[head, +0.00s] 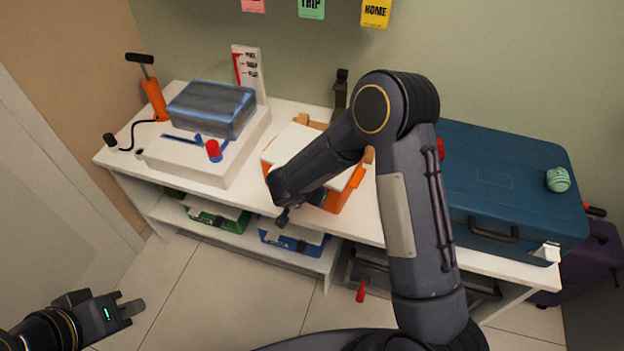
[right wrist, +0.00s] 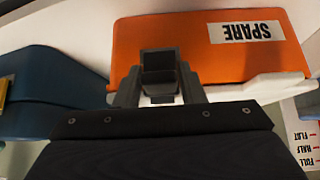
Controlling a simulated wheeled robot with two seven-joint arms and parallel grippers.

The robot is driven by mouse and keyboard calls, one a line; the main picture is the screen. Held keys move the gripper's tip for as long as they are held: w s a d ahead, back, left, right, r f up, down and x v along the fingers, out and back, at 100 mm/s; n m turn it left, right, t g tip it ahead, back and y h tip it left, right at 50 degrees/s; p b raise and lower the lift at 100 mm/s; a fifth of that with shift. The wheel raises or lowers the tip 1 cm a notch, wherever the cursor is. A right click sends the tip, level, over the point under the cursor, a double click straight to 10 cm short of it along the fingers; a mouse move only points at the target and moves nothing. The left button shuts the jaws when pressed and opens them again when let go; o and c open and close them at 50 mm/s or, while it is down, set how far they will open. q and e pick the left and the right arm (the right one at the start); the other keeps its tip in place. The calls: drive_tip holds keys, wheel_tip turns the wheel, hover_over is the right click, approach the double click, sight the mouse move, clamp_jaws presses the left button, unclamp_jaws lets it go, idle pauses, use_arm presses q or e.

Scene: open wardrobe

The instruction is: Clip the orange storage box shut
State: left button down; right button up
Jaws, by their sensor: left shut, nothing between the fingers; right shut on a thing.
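The orange storage box (head: 336,200) stands on the white bench top, with a white lid (head: 297,141) on it. Tan-orange clips (head: 369,155) show at its side and back; my right arm covers part of the box. In the right wrist view its orange wall (right wrist: 200,60) carries a "SPARE" label upside down, and the white lid edge (right wrist: 262,86) shows below. My right gripper (right wrist: 160,85) is shut at this wall by the lid edge, on a part of the box its fingers hide. My left gripper (head: 130,306) is shut and empty, low over the floor, far from the box.
Left of the box is a white block (head: 205,165) with a grey-blue case (head: 212,106) on it, and an orange pump (head: 155,100). A blue suitcase (head: 500,180) stands to the right. Green (head: 215,221) and blue (head: 290,238) boxes sit on the lower shelf.

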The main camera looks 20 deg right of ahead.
use_arm(q)
drive_tip(key=shift+r+p, duration=0.65)
drive_tip(key=shift+r, duration=0.5)
use_arm(e)
drive_tip(key=shift+w+d+r+g, duration=0.1)
drive_tip(key=shift+g, duration=0.2)
drive_tip(key=o, duration=0.9)
use_arm(q)
drive_tip(key=shift+r, duration=0.2)
use_arm(e)
drive_tip(key=shift+v, duration=3.8)
drive_tip(key=shift+d+r+y, duration=0.1)
drive_tip(key=shift+d+y, duration=0.05)
drive_tip(key=shift+y, duration=0.15)
